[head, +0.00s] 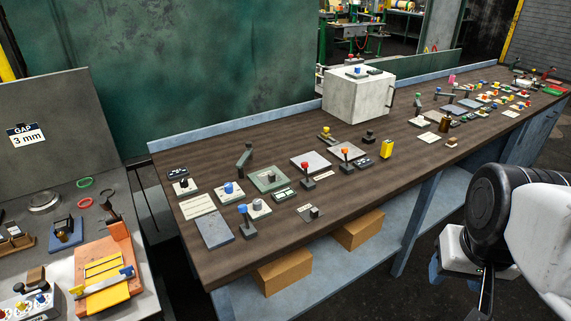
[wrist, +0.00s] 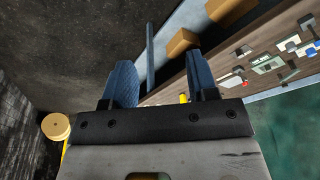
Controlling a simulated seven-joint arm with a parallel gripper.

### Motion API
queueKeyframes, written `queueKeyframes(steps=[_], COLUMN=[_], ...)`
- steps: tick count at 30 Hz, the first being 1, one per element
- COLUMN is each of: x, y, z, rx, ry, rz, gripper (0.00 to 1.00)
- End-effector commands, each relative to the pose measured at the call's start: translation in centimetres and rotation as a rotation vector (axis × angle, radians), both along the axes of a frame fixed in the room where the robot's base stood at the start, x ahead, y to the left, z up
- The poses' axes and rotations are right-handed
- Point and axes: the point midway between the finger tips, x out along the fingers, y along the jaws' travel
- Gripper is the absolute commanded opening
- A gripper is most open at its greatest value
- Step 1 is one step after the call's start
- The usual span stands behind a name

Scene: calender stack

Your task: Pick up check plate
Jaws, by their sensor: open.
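I cannot tell for sure which thing is the check plate. Flat plates lie on the dark wooden bench (head: 290,235): a blue-grey plate (head: 214,230) at its near left corner, a green plate (head: 268,180) with a knob, and paler plates farther right. On the grey table at left, an orange board (head: 91,293) bears yellow strips and a blue-ended bar (head: 105,284). My gripper (wrist: 163,84) is open in the wrist view, with nothing between its two blue fingers. It is off the bench's front side, apart from all plates.
A large pale box (head: 355,97) stands at the back of the bench. Small levers and knobs crowd the bench top. Cardboard boxes (head: 284,272) sit on the shelf below. A sign (head: 26,135) at left reads "GAP 3 mm". Floor in front of the bench is clear.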

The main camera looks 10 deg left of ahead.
Motion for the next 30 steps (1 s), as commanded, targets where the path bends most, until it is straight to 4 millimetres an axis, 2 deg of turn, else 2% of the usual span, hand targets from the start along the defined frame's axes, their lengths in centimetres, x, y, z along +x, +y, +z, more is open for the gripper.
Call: queueKeyframes(steps=[5, 11, 22, 30], x=[1.6, 5.5, 15.0, 22.0], y=[1.6, 5.5, 14.5, 20.6], z=[0.0, 0.1, 0.0, -1.1], rx=[0.079, 0.262, 0.671, 0.936], ry=[0.004, 0.018, 0.092, 0.183], rz=[-0.035, -0.128, -0.402, -0.645], gripper=[0.53, 0.53, 0.53, 0.53])
